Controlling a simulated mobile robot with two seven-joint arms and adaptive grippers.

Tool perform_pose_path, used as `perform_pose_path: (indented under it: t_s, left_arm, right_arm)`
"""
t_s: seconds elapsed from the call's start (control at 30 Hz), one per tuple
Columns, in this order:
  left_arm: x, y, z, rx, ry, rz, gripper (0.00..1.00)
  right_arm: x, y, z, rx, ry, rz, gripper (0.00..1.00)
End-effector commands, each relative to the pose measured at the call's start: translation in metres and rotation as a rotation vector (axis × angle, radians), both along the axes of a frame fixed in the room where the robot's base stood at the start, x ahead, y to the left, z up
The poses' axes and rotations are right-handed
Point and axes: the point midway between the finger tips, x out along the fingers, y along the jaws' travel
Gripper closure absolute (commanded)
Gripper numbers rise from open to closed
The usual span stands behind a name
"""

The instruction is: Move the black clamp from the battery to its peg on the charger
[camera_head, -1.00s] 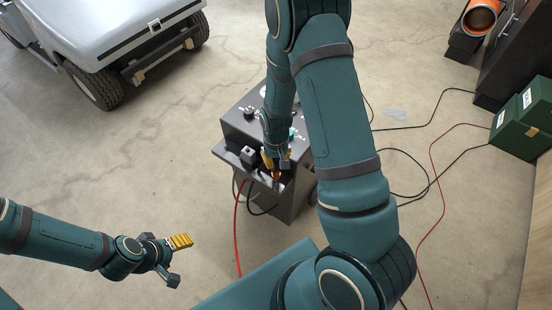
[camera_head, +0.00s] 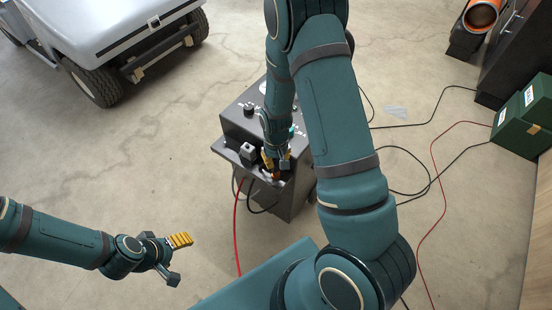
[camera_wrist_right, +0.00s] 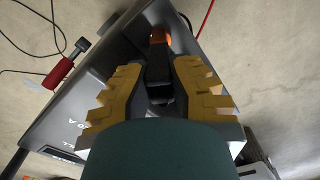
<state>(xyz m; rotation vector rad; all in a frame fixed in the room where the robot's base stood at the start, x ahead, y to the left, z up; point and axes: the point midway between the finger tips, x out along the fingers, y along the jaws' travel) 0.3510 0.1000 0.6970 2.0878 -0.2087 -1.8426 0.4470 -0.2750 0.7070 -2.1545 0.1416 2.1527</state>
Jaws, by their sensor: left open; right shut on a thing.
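The charger (camera_head: 240,125) is a dark grey box with a ledge, in the middle of the head view. My right gripper (camera_head: 275,163) is at the ledge; in the right wrist view its yellow fingers (camera_wrist_right: 158,85) are shut on a black clamp (camera_wrist_right: 158,72) with an orange part at its far end. The clamp lies over or beside the charger's edge. The peg under it is hidden, so I cannot tell whether they touch. A red-handled piece (camera_wrist_right: 60,73) shows at the charger's edge. My left gripper (camera_head: 177,259) is open and empty above the floor.
A pale cart (camera_head: 110,35) stands at upper left. An orange-ended cylinder (camera_head: 481,18) is at upper right. The floor left of the charger is clear.

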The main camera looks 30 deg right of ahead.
Motion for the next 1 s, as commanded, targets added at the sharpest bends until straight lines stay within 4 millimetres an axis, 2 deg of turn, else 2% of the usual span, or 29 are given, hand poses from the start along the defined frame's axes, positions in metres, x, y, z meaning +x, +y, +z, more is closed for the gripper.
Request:
perform_pose_path:
  t_s: [0.07,0.1,0.17,0.73,0.87,1.0]
  left_arm:
    - [0.000,0.000,-0.002,0.000,0.000,0.000,0.32]
    - [0.000,0.000,-0.001,0.000,0.000,0.000,0.32]
    - [0.000,0.000,-0.001,0.000,0.000,0.000,0.32]
    - [0.000,0.000,-0.001,0.000,0.000,0.000,0.32]
    - [0.000,0.000,-0.001,0.000,0.000,0.000,0.32]
    - [0.000,0.000,-0.001,0.000,0.000,0.000,0.32]
  right_arm:
    - [0.000,0.000,-0.002,0.000,0.000,0.000,1.00]
    - [0.000,0.000,-0.002,0.000,0.000,0.000,0.72]
    - [0.000,0.000,-0.002,0.000,0.000,0.000,0.54]
    - [0.001,-0.003,0.003,-0.003,-0.003,-0.004,0.54]
    - [0.001,-0.002,0.019,-0.003,-0.006,-0.003,0.54]
    - [0.002,0.000,0.048,-0.001,-0.008,-0.001,0.54]
